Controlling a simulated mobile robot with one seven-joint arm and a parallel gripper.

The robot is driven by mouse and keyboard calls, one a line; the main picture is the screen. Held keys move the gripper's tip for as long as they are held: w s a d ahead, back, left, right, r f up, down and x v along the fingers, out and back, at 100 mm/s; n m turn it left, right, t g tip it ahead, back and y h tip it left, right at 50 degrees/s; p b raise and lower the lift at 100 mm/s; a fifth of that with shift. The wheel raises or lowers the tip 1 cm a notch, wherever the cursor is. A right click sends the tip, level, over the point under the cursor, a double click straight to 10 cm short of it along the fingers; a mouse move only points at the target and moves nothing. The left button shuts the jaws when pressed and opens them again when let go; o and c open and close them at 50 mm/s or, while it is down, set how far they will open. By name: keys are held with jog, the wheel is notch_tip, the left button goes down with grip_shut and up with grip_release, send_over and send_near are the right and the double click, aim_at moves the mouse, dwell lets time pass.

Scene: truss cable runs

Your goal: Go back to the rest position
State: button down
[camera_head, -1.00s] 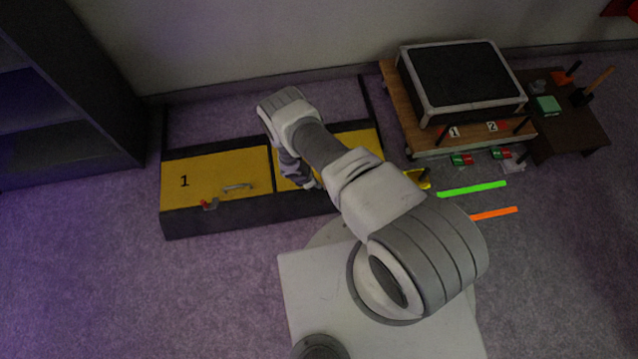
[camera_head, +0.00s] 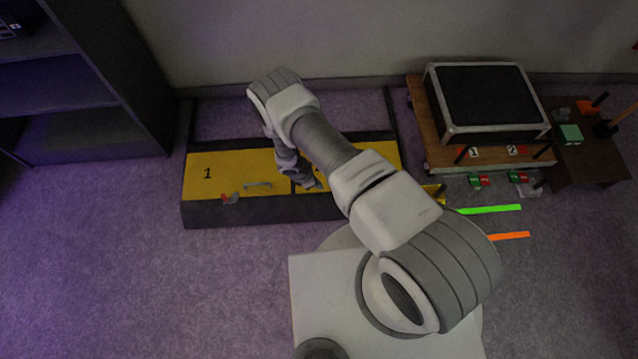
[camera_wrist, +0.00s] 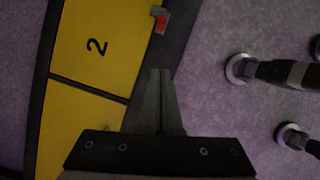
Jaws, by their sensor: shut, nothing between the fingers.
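My gripper (camera_wrist: 160,75) is shut and empty in the wrist view, its fingertips together over the dark edge of the yellow-topped box. In the head view my gripper (camera_head: 313,184) is partly hidden by my arm and hangs over that box near its middle. The box has a yellow panel marked 1 (camera_head: 222,165) on the left, with a handle and a red latch, and a yellow panel marked 2 (camera_wrist: 95,60), partly covered by my arm in the head view. My arm is bent, with its elbow high above the box.
A dark shelf unit (camera_head: 90,80) stands at the left. At the right are a wooden cart with a black-topped case (camera_head: 490,100) and a low dark table (camera_head: 590,160). Green (camera_head: 490,209) and orange (camera_head: 509,236) strips lie on the carpet. Open carpet lies at front left.

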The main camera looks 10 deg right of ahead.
dwell(0.3)
jog(key=w+d+r+m, duration=0.1)
jog(key=w+r+m, duration=0.25)
jog(key=r, duration=0.95)
jog(key=w+d+r+m+t, duration=0.1)
jog(key=w+r+m, duration=0.25)
jog(key=r, duration=1.05)
jog(key=w+d+r+m, duration=0.1)
jog(key=w+r+m, duration=0.3)
jog(key=r, duration=0.9)
jog(key=s+d+r+m+y, duration=0.1)
jog(key=s+d+r+m, duration=0.15)
jog(key=r, duration=0.45)
jog(key=s+d+r+m+t, duration=0.1)
jog(key=s+r, duration=0.3)
jog(key=r, duration=0.3)
jog(key=s+d+r+m+y, duration=0.1)
jog(key=s+d+r, duration=0.1)
jog(key=s+r, duration=0.35)
jog(key=s+r+m+t+y, duration=0.25)
jog(key=s+r+m, duration=0.45)
jog(key=s, duration=1)
notch_tip(320, 180, up, 26)
jog(key=n+p, duration=0.2)
jog(key=p, duration=2.1)
jog(key=shift+w+f+p, duration=0.2)
jog(key=shift+w+p, duration=0.15)
jog(key=shift+w, duration=0.05)
